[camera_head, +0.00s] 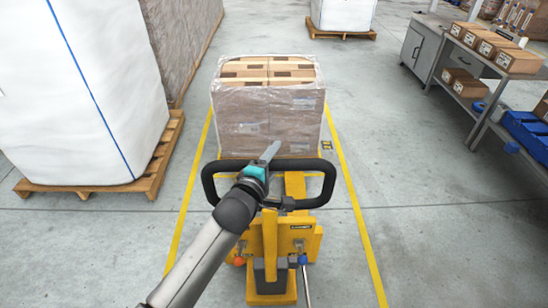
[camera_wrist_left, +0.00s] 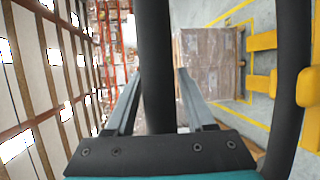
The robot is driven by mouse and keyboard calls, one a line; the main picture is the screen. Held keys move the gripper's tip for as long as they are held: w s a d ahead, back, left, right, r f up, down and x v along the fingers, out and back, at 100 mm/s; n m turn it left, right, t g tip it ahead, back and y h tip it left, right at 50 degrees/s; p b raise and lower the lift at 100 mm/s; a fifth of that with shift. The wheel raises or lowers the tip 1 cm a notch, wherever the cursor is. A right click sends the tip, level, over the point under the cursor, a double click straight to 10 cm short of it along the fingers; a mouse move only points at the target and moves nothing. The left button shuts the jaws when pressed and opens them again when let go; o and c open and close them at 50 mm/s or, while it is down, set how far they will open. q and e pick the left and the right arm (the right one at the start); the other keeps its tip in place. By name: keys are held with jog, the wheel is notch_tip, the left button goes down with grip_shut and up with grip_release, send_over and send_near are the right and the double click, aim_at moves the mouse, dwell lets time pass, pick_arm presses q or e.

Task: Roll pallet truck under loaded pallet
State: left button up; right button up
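The yellow pallet truck (camera_head: 290,240) stands in front of the loaded pallet, its black loop handle (camera_head: 318,164) toward me. The pallet's load (camera_head: 267,110) is cartons in clear wrap, also in the left wrist view (camera_wrist_left: 207,62). Two yellow forks (camera_wrist_left: 262,84) point at the pallet's near side; how far they reach is unclear. My left gripper (camera_head: 270,153) is at the handle's crossbar. In the left wrist view its fingers (camera_wrist_left: 160,85) lie on either side of the black bar; whether they press on it is unclear. The pallet base is mostly hidden. My right gripper is out of view.
Yellow floor lines (camera_head: 352,190) run along both sides of the pallet. A white bulk bag (camera_head: 80,90) on a wooden pallet (camera_head: 165,160) stands close on the left. A grey bench (camera_head: 445,62) with cartons and blue bins (camera_head: 525,130) is at right. Floor between is clear.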

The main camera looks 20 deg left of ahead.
pick_arm(q)
grip_shut()
dwell(1.1)
